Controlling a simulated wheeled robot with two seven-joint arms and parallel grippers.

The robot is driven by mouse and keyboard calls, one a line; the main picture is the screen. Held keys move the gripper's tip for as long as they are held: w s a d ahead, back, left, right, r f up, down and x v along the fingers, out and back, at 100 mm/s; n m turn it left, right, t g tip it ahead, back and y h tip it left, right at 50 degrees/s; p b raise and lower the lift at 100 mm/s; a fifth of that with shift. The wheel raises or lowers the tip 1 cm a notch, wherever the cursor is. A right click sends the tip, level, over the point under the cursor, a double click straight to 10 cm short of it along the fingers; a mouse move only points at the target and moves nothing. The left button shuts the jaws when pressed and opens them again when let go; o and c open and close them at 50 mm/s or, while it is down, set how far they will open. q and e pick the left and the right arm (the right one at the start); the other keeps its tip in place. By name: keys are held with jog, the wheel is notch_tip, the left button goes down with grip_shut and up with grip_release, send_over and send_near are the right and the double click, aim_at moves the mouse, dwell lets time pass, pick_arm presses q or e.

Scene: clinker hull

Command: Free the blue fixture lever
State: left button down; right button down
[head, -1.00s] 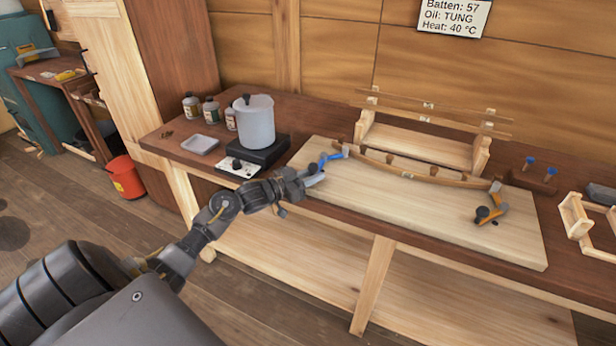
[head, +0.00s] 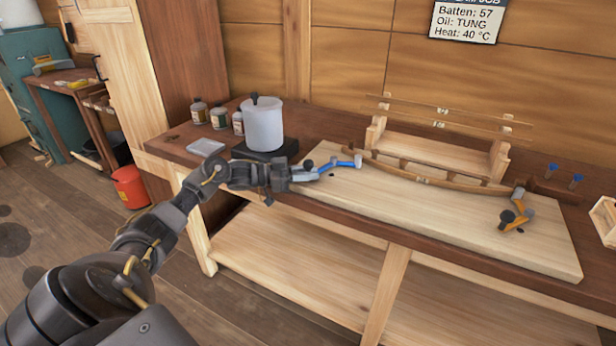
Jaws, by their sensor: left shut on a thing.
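The blue fixture lever (head: 338,166) is at the left end of the pale wooden board (head: 440,222), beside the left end of a curved batten (head: 440,181). My left gripper (head: 312,174) is shut on the lever's left end, low over the board's left edge. The fingertips are small here and partly hide the grip. A grey block (head: 358,160) shows at the lever's right end. An orange lever (head: 516,212) with a dark knob stands at the batten's right end. My right gripper is out of view.
A white lidded pot (head: 264,125) stands on a dark heater (head: 266,151), close behind my left forearm. Several bottles (head: 219,117) and a grey tray (head: 205,147) are to its left. A wooden rack (head: 430,150) with thin strips stands behind the board. The board's front is clear.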

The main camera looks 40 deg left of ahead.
pick_arm(q)
jog(key=shift+w+a+r, duration=0.1)
jog(key=shift+w+r, duration=0.05)
jog(key=shift+r, duration=0.6)
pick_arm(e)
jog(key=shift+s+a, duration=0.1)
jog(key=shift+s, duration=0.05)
pick_arm(q)
jog(key=c, duration=1.5)
grip_release()
jog(key=o, duration=0.3)
jog(key=shift+d, duration=0.3)
jog(key=shift+o, duration=0.2)
jog(key=shift+s+a+f, duration=0.2)
jog(key=shift+a+f, duration=0.1)
jog(key=shift+f, duration=0.05)
jog(key=shift+s+a, duration=0.2)
jog(key=shift+s, duration=0.05)
jog(key=b+v, duration=0.1)
jog(key=v, duration=0.3)
jog(key=shift+s+a, duration=0.25)
jog(key=shift+b+v, duration=0.4)
jog(key=shift+v, duration=2.15)
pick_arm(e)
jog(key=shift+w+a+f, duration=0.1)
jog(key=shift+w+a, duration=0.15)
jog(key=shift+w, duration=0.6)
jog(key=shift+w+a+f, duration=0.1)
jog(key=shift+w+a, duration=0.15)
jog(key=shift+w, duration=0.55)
